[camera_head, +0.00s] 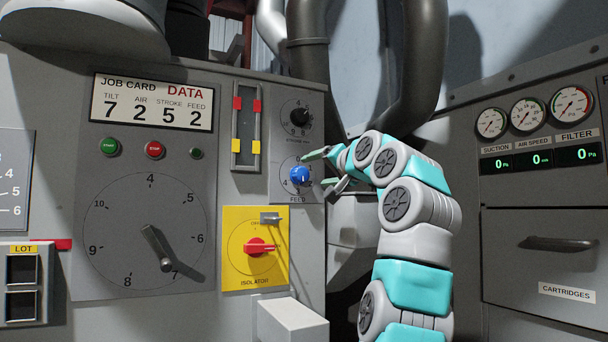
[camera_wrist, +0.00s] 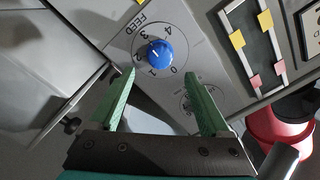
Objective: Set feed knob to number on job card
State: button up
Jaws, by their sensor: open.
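The job card (camera_head: 152,103) reads tilt 7, air 2, stroke 5, feed 2. The feed knob (camera_head: 299,175) is blue and round, on a grey panel with a numbered dial labelled FEED. It also shows in the wrist view (camera_wrist: 159,52), with 0 to 4 around it. A small pale mark is on the knob, but I cannot tell surely which number it points to. My gripper (camera_head: 317,169) is open, its green fingers close to the knob at its right. In the wrist view the fingertips (camera_wrist: 159,74) are apart, short of the knob, with nothing between them.
Another dial with a black knob (camera_head: 299,117) sits just above the feed dial. The yellow isolator plate (camera_head: 255,271) with a red handle is below left. A large dial with a grey pointer (camera_head: 157,247) is farther left. A light grey box (camera_head: 291,325) juts out below.

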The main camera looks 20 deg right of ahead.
aim_at(304, 174)
jog(key=w+p, duration=0.2)
jog(key=w, duration=0.5)
jog(key=shift+a+p, duration=0.1)
jog(key=shift+p, duration=0.3)
jog(key=shift+c, duration=0.4)
grip_shut()
